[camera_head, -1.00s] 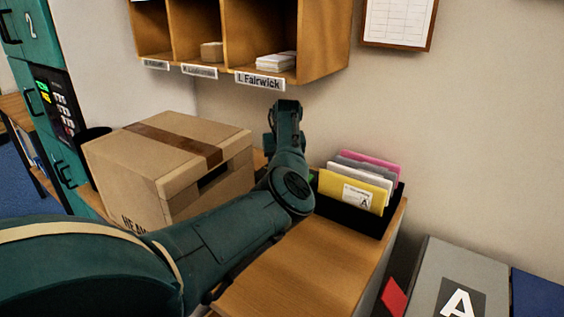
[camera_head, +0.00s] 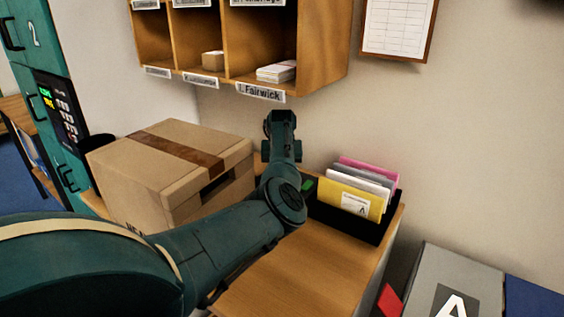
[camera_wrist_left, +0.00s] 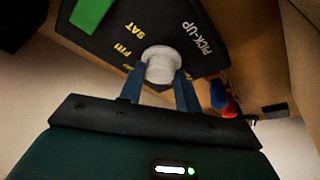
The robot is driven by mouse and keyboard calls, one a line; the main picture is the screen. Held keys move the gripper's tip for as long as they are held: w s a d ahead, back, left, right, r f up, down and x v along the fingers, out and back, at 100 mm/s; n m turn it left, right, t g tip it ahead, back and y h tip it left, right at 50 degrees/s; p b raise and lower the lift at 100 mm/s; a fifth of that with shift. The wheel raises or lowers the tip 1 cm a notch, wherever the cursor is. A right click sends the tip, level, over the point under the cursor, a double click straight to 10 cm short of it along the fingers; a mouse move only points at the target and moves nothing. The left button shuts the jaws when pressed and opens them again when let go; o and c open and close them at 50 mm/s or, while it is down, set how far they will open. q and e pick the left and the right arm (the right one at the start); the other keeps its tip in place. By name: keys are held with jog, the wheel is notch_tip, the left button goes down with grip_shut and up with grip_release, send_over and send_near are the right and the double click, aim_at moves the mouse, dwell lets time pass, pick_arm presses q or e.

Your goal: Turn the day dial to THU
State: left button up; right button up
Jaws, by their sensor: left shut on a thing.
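The day dial is a white round knob (camera_wrist_left: 162,66) on a dark panel (camera_wrist_left: 112,45) with yellow lettering in the left wrist view. FRI and SAT are readable left of the knob, and PICK-UP in white is at its right. THU and the pointer cannot be made out. My left gripper (camera_wrist_left: 160,82) is shut on the knob, one blue finger on each side. In the head view my left wrist (camera_head: 283,150) is over the back of the wooden counter, and the knob is hidden there. My right gripper is not in view.
A large carton (camera_head: 170,175) stands left of my left wrist. A black file box (camera_head: 372,228) with coloured envelopes stands to its right. Wooden pigeonholes (camera_head: 322,50) hang above. The front of the counter (camera_head: 285,265) is clear. A grey bin marked A (camera_head: 465,265) is at lower right.

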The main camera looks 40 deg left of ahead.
pick_arm(q)
jog(key=m+p, duration=0.3)
jog(key=shift+s+a+r+t+h, duration=0.1)
jog(key=shift+s+a+t+h, duration=0.1)
jog(key=shift+t+h, duration=0.15)
jog(key=shift+w+m+h, duration=0.1)
jog(key=shift+m+h, duration=0.45)
jog(key=shift+m, duration=0.75)
jog(key=o, duration=1)
